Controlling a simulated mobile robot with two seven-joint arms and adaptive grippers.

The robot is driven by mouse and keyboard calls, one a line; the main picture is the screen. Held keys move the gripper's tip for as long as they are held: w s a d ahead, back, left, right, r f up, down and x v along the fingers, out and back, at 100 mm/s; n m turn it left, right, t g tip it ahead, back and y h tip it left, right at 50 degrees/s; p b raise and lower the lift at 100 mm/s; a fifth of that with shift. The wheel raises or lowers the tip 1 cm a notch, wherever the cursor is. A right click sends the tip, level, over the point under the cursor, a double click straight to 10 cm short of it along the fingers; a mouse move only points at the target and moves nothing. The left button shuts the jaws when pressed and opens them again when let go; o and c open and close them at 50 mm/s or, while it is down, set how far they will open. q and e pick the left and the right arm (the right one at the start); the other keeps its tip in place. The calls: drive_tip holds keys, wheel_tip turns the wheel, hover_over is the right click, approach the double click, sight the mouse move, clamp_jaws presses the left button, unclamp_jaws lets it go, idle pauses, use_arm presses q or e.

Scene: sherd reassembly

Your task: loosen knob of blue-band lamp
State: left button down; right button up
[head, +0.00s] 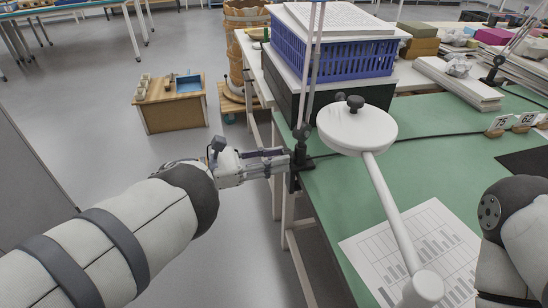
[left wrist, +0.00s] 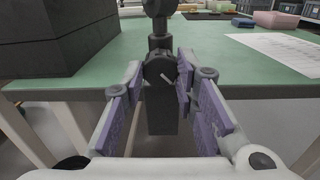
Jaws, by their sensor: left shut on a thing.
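A dark lamp clamp (head: 301,152) grips the left edge of the green table, with thin grey lamp poles (head: 314,60) rising from it. My left gripper (head: 288,163) reaches in from the left at the table edge and is shut on the clamp's dark knob. In the left wrist view the knob (left wrist: 160,68) lies between the far ends of the purple finger pads, in front of the clamp's dark body (left wrist: 163,115).
A white round disc on a white arm (head: 357,130) hangs over the green table (head: 330,210), close to the clamp. A blue basket (head: 345,58) sits on a dark box behind the clamp. A printed chart (head: 415,245) lies on the table. Another clamped lamp (head: 493,78) stands at right.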

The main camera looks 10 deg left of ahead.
use_arm(q)
drive_tip(key=n+g, duration=0.1)
drive_tip(key=n, duration=2.5)
drive_tip(key=shift+n, duration=0.3)
idle(0.4)
drive_tip(key=c, duration=1.3)
unclamp_jaws()
drive_tip(key=v, duration=1.2)
drive_tip(key=shift+w+f+n, duration=0.1)
drive_tip(key=shift+n, duration=0.2)
